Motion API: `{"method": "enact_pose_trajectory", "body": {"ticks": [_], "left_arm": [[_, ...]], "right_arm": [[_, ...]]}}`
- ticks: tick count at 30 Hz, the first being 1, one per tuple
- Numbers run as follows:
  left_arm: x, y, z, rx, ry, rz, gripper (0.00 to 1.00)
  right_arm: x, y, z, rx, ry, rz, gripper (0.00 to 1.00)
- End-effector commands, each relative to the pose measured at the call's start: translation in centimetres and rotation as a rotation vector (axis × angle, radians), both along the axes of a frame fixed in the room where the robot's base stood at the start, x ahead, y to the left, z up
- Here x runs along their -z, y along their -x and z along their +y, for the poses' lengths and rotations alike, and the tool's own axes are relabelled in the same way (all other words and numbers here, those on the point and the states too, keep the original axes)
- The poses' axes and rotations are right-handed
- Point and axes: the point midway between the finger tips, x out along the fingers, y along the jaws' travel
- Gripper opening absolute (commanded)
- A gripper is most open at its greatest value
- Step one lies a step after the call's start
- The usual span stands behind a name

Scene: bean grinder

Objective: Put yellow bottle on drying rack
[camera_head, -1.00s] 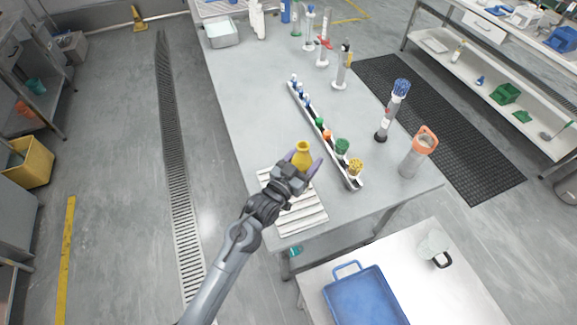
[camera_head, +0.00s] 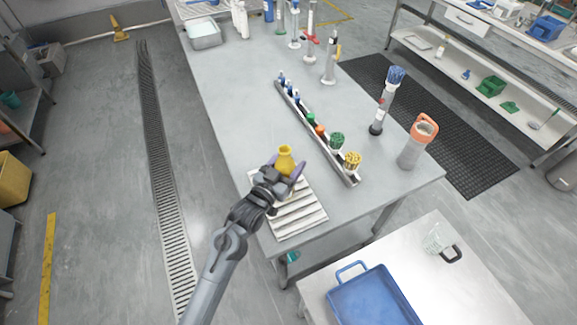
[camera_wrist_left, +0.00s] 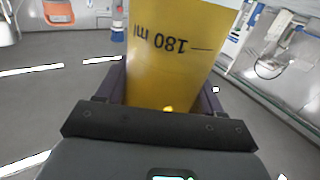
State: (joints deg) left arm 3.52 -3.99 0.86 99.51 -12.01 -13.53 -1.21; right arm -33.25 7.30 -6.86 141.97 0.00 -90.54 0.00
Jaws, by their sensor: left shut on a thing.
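The yellow bottle (camera_head: 285,158) is held in my left gripper (camera_head: 283,172), above or at the far part of the white ribbed drying rack (camera_head: 297,216). In the left wrist view the yellow bottle (camera_wrist_left: 175,55) fills the space between the two fingers, and its "180 ml" mark shows upside down. The left gripper is shut on it. I cannot tell whether the bottle's base touches the rack, as my gripper hides it. My right gripper is not in view.
A long rack of coloured-top items (camera_head: 318,130) runs along the table right of the bottle. An orange-topped container (camera_head: 416,142) and a blue brush in a tube (camera_head: 386,100) stand farther right. A blue tray (camera_head: 372,298) lies on the lower front table. The table's left-middle is clear.

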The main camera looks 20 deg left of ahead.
Motion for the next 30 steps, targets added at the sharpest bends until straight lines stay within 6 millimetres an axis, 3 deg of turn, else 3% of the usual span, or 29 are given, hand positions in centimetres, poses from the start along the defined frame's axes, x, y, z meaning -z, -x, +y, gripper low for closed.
{"method": "enact_pose_trajectory", "body": {"ticks": [9,10,15,26,30], "left_arm": [[-0.1,0.0,0.0,0.0,0.0,-0.004,0.0],[0.1,0.0,0.0,0.0,-0.001,-0.002,0.68],[0.0,0.0,0.0,-0.001,-0.001,-0.001,0.92],[-0.3,0.0,0.0,-0.001,0.0,-0.002,0.92],[-0.1,1.4,0.3,-0.001,-0.002,0.001,0.92]], "right_arm": [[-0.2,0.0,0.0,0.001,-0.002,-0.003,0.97],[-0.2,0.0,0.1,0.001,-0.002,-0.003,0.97],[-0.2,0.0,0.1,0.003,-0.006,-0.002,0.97],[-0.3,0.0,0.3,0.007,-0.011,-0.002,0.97],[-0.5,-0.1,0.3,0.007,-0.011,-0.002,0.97]]}}
